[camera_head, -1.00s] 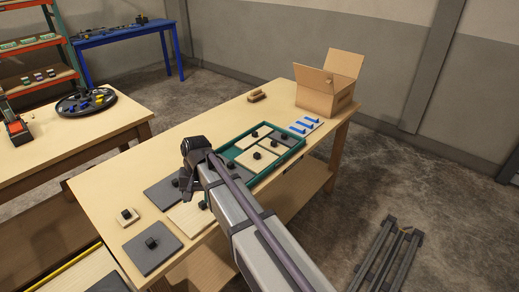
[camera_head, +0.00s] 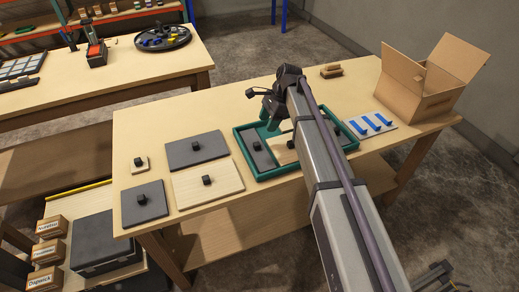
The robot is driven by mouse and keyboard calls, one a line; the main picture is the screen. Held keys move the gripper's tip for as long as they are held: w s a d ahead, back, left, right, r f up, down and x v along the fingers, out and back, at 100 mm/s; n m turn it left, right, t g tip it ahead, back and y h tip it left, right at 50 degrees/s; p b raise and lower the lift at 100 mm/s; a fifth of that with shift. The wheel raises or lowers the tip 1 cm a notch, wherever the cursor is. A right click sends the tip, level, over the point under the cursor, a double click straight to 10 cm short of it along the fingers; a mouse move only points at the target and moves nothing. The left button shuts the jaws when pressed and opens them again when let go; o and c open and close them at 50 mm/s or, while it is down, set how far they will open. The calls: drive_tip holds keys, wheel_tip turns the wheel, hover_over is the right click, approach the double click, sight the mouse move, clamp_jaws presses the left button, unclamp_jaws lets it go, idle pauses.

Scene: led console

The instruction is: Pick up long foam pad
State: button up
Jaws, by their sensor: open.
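Several flat pads with black knobs lie on the wooden table. A narrow dark grey pad (camera_head: 262,158) lies in the left part of a green tray (camera_head: 244,162) and looks like the long foam pad. A wider grey pad (camera_head: 184,155) and a squarish grey pad (camera_head: 150,212) lie on the table left of the tray; I cannot tell for sure which one is named. My gripper (camera_head: 268,112) is open and empty, above the tray's back edge. My arm hides much of the tray's right side.
A light wooden pad (camera_head: 190,193) and a small wooden piece (camera_head: 139,170) lie on the table. Right of the tray are a board with blue handles (camera_head: 372,124) and an open cardboard box (camera_head: 428,98). A brown block (camera_head: 331,71) lies at the back. The back left tabletop is clear.

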sight(257, 143)
drive_tip(key=b+x, duration=0.8)
drive_tip(key=x, duration=0.2)
drive_tip(key=shift+w+f+b, duration=0.1)
drive_tip(key=shift+f+b, duration=0.15)
drive_tip(key=shift+b, duration=0.1)
drive_tip(key=shift+a, duration=0.1)
drive_tip(key=shift+r, duration=0.15)
drive_tip(key=c, duration=1)
wheel_tip(257, 143, up, 10)
drive_tip(key=p, duration=1)
